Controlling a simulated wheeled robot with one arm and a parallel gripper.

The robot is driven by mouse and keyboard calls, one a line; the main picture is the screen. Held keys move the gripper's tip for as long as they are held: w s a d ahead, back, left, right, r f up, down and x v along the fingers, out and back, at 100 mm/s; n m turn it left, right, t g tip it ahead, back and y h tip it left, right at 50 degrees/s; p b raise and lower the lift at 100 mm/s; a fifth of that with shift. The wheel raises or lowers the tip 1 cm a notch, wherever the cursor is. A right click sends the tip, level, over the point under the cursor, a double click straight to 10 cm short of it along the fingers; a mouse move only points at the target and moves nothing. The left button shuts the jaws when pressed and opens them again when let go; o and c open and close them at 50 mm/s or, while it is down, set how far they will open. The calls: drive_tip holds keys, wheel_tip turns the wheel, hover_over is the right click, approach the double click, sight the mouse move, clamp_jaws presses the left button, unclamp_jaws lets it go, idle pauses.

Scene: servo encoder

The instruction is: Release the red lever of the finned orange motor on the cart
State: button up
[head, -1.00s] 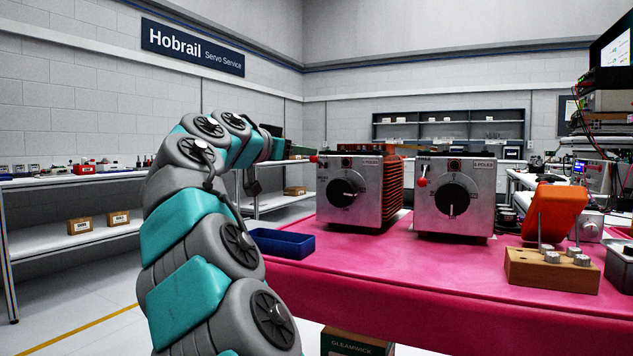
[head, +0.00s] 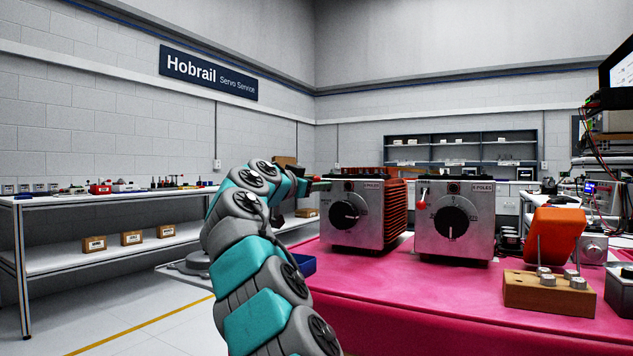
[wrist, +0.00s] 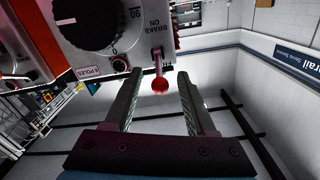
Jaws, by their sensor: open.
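The finned orange motor (head: 350,222) is the left of two on the cart (head: 420,285), with a grey front panel, a black dial and orange fins (head: 397,210) on its right side. In the wrist view its panel shows upside down, with the black dial (wrist: 98,22) and a "BRAKE ON" label. Its red-tipped lever (wrist: 160,84) sticks out from the panel there. My gripper (wrist: 160,78) is open, with one finger on each side of the red ball and a gap on both sides. In the head view my gripper (head: 315,184) is at the motor's upper left, hiding the lever.
A second motor (head: 454,225) with its own red lever (head: 421,204) stands close on the right. A wooden block (head: 548,293) and an orange device (head: 556,235) are at the right. A blue tray (head: 308,265) is partly hidden behind my arm.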

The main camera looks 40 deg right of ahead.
drive_tip(key=shift+w+d, duration=0.15)
drive_tip(key=shift+d, duration=0.25)
drive_tip(key=shift+c, duration=0.3)
clamp_jaws()
